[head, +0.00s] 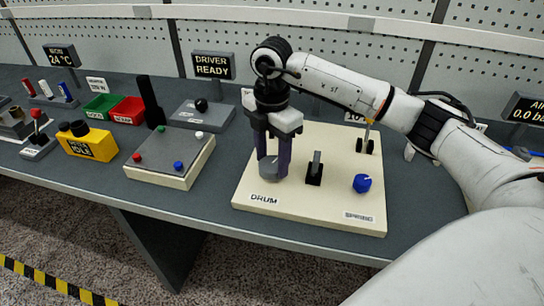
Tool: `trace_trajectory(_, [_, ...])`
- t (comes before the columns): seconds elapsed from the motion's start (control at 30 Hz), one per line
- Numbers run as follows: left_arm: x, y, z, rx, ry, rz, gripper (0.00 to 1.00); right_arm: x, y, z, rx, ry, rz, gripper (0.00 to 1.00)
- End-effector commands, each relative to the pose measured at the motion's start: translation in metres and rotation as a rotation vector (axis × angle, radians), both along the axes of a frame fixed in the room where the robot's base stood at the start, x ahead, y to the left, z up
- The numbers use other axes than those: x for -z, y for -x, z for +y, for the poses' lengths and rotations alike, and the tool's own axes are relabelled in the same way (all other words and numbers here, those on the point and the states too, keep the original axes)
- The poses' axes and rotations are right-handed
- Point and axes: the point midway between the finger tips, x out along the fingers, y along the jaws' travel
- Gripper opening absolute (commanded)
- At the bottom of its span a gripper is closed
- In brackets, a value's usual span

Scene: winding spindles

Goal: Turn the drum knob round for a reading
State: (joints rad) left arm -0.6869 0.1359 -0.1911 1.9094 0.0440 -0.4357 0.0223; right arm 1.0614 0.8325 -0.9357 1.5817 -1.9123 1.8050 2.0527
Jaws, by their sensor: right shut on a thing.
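The drum knob (272,169) is grey and sits on the cream board (300,215) behind the label DRUM. My right gripper (273,160) points straight down over the knob, with its fingers shut on the knob's sides. The fingers hide part of the knob, and its angle is hard to read. My left gripper is not in the head view.
The board also holds a black upright lever (315,168), a blue knob (361,183) and a SPRING label (358,217). A button box (170,160), a yellow box (90,143) and red (127,110) and green bins (101,106) stand left. A DRIVER READY sign (213,65) stands behind.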

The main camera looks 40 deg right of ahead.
Motion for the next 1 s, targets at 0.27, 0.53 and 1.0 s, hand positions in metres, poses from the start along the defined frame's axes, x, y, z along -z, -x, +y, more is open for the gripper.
trace_trajectory(0.27, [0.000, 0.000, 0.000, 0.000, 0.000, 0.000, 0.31, -0.002, -0.002, -0.001, 0.007, 0.001, -0.007, 0.55])
trace_trajectory(0.53, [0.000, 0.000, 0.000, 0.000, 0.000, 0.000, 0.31, -0.001, -0.001, -0.001, 0.003, 0.000, -0.003, 0.68])
trace_trajectory(1.0, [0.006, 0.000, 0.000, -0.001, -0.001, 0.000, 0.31, -0.057, -0.002, 0.000, 0.002, -0.001, -0.008, 0.68])
